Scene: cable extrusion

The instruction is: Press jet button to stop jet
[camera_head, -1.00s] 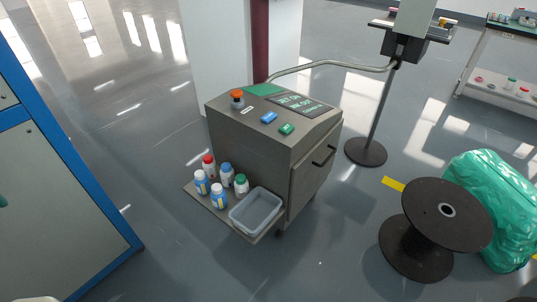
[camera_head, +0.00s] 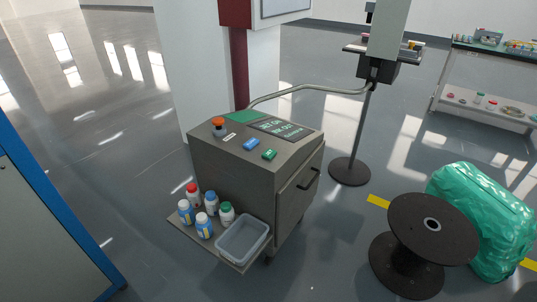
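A grey machine cabinet (camera_head: 235,180) stands in the middle of the head view. Its sloped top carries an orange-red knob-like button (camera_head: 219,123) at the left, a blue button (camera_head: 251,144) and a green button (camera_head: 269,154) near the front edge. A dark display with pale green text (camera_head: 286,128) lies behind them; its letters are too small to read surely. A small white label (camera_head: 230,137) sits beside the orange button. I cannot tell which one is the jet button. My gripper is not in view.
A shelf on the cabinet's front holds several bottles (camera_head: 204,224) and a clear grey bin (camera_head: 243,239). A blue-edged cabinet (camera_head: 50,230) is at the left. A black spool (camera_head: 425,235) and green bag (camera_head: 483,215) stand at the right. A pole stand (camera_head: 360,140) is behind. Floor between is clear.

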